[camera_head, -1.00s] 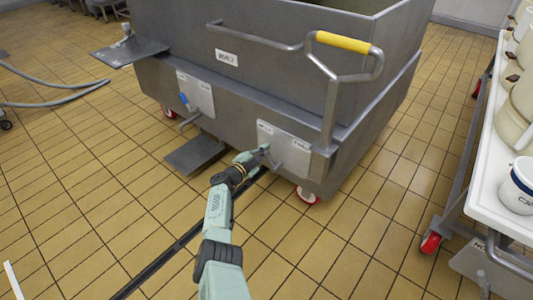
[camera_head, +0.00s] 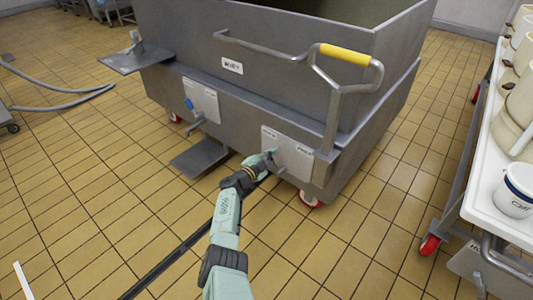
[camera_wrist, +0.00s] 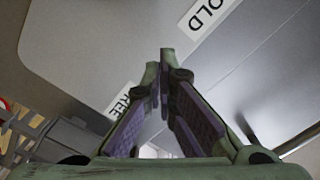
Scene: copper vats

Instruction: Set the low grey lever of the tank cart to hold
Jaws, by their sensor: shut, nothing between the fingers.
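The tank cart (camera_head: 260,95) is a large grey metal tub on casters. A pale plate (camera_head: 297,164) low on its side has two labels; in the wrist view they read HOLD (camera_wrist: 209,14) and, partly hidden, FREE (camera_wrist: 123,100). In the head view HOLD is at the plate's left and FREE at its right. The low grey lever (camera_head: 275,162) is small at this plate, largely covered by my gripper (camera_head: 270,157). I cannot tell its exact setting or whether I touch it. My gripper is shut and empty, its fingertips (camera_wrist: 164,75) close before the plate.
Another plate to the left carries a blue-tipped lever (camera_head: 189,104). A flat grey pedal (camera_head: 200,157) sticks out below. A yellow-gripped handle (camera_head: 344,54) rises at the corner. A white bench (camera_head: 485,200) with pots stands right. Tiled floor is open at left.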

